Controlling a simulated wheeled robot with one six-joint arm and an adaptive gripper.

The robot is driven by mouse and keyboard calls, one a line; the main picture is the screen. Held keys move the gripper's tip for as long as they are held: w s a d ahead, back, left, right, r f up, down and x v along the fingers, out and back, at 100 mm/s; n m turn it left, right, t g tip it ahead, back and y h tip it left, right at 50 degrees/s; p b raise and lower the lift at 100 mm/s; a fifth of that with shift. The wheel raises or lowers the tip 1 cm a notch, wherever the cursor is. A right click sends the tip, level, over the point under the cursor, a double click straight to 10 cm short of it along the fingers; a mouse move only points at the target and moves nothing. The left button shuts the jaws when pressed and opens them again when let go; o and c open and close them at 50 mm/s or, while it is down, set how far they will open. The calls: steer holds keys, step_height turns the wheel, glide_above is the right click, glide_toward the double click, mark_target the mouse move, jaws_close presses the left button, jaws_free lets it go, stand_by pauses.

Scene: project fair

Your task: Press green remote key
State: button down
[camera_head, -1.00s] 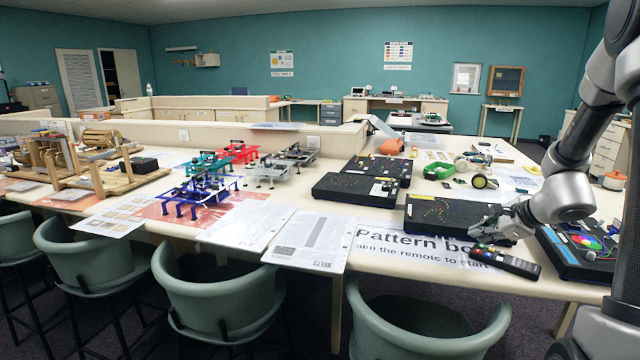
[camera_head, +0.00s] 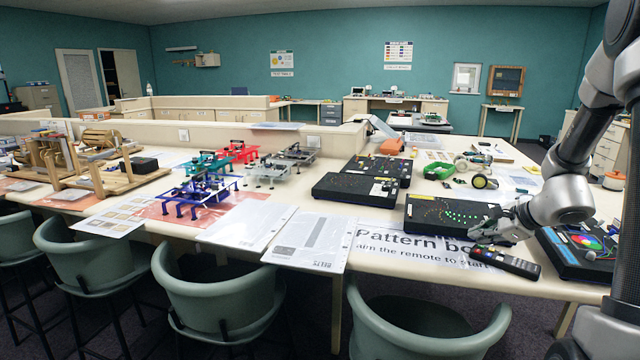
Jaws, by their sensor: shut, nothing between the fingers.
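The black remote (camera_head: 508,263) lies on the table's front right, on the printed "Pattern board" sheet. Its coloured keys are too small to tell apart, and I cannot make out the green one. My gripper (camera_head: 476,238) is shut and empty, fingertips pointing left and down, just above the remote's left end. I cannot tell whether the tips touch it. The black pattern board (camera_head: 432,215) stands behind the remote, with rows of green and whitish lights lit on its top. My gripper hides part of its right side.
Other black boards (camera_head: 355,189) stand to the left and behind. A black case with a coloured disc (camera_head: 588,243) is right of the remote. The printed sheet (camera_head: 400,247) leaves flat room left of the remote. A green chair (camera_head: 430,320) stands in front.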

steer(key=shift+r, duration=0.45)
steer(key=shift+r, duration=3)
